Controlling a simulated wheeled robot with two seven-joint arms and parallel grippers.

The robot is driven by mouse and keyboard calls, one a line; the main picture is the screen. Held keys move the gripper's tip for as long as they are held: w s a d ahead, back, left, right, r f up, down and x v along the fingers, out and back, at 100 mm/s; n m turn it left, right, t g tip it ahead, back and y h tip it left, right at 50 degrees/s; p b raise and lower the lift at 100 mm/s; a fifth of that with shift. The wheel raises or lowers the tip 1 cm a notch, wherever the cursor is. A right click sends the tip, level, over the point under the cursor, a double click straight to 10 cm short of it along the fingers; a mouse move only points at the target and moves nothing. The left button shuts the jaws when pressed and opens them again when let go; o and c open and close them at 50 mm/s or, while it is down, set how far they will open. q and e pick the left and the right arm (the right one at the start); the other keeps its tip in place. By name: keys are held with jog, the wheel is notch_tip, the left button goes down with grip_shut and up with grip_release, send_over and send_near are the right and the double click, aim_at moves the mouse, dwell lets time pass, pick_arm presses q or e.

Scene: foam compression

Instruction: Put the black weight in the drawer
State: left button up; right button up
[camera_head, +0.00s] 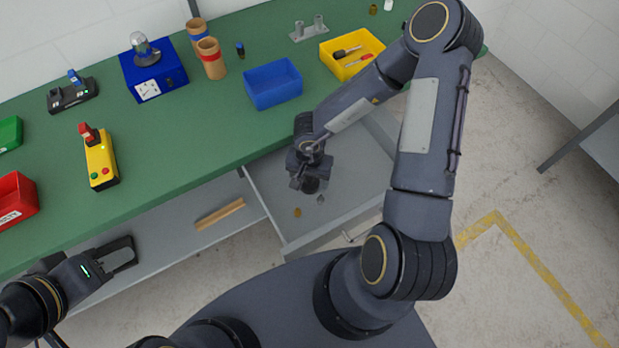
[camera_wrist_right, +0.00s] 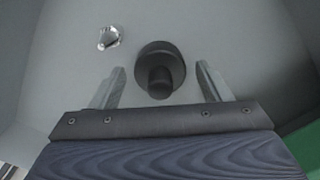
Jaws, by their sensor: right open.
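The black weight (camera_wrist_right: 160,72) is in the drawer (camera_head: 345,195), a grey open tray pulled out under the green bench. In the right wrist view it appears upright on the drawer floor, its knob towards the camera, between the two spread fingers, with a gap on each side. In the head view the weight (camera_head: 311,186) shows just below my right gripper (camera_head: 304,180), which partly hides it. My right gripper (camera_wrist_right: 159,85) is open and holds nothing. My left gripper (camera_head: 128,255) is open and empty at the lower left, in front of the bench.
A small brass piece (camera_head: 297,212) and a metal nut-like piece (camera_wrist_right: 108,38) lie in the drawer. The drawer walls surround my right gripper. The green bench (camera_head: 200,130) above carries a blue bin (camera_head: 273,84), a yellow bin (camera_head: 352,52) and a yellow control box (camera_head: 101,162).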

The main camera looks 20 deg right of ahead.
jog(key=w+r+n+t+y+p, duration=0.1)
jog(key=w+r+t, duration=0.15)
jog(key=r, duration=0.75)
jog(key=w+r+n+t+y+p, duration=0.15)
jog(key=r+t, duration=0.25)
jog(key=r, duration=0.7)
jog(key=w+r+t+p, duration=0.1)
jog(key=w+r+t, duration=0.25)
jog(key=r, duration=0.65)
jog(key=s+a+r+n+y, duration=0.3)
jog(key=s+r, duration=0.2)
jog(key=s, duration=0.4)
jog(key=s+d+f+g+h, duration=0.1)
jog(key=s+d+f+g, duration=0.1)
jog(key=s, duration=0.4)
jog(key=s+d+f+g, duration=0.2)
jog(key=s, duration=0.5)
jog(key=shift+s+n+h, duration=0.2)
jog(key=shift+n+h, duration=0.15)
jog(key=shift+d+f, duration=0.1)
